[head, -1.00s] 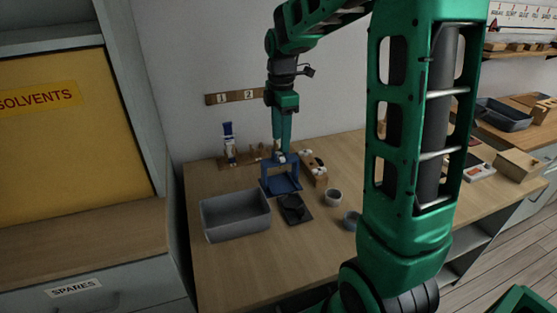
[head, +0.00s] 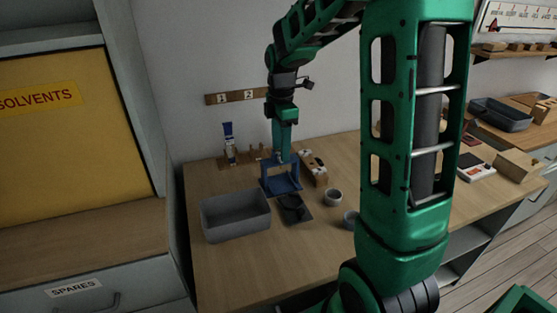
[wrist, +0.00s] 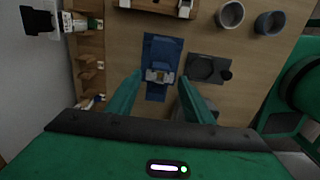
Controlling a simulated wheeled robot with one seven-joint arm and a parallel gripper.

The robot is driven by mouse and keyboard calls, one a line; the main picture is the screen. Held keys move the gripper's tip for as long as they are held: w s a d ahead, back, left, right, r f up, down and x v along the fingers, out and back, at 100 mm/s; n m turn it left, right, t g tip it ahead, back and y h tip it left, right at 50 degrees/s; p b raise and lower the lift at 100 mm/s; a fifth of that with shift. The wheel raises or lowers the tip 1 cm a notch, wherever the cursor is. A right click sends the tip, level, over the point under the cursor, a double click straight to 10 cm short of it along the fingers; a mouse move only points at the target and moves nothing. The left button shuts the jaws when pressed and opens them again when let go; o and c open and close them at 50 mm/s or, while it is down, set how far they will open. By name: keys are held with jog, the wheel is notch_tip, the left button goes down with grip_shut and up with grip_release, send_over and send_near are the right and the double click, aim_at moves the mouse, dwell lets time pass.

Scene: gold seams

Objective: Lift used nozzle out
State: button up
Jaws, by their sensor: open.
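A blue stand (head: 281,187) stands upright on the wooden bench, and the wrist view shows it from above (wrist: 163,48). A small pale grey piece with a brownish centre, which looks like the nozzle (wrist: 160,76), sits at the stand's top. Its details are too small to tell. My gripper (wrist: 160,80) is open, with one green finger on each side of this piece and visible gaps between. In the head view my gripper (head: 281,160) points down just over the stand and hides the nozzle.
A grey bin (head: 235,218) stands left of the stand. A dark plate with a round recess (head: 293,208) lies in front, and two small cups (head: 333,197) (head: 351,220) stand to the right. A wooden block (head: 314,169) and a wall-side rack (wrist: 88,60) are close by.

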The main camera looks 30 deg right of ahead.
jog(key=shift+f, duration=2.15)
jog(key=c, duration=0.6)
jog(key=shift+r, duration=4.25)
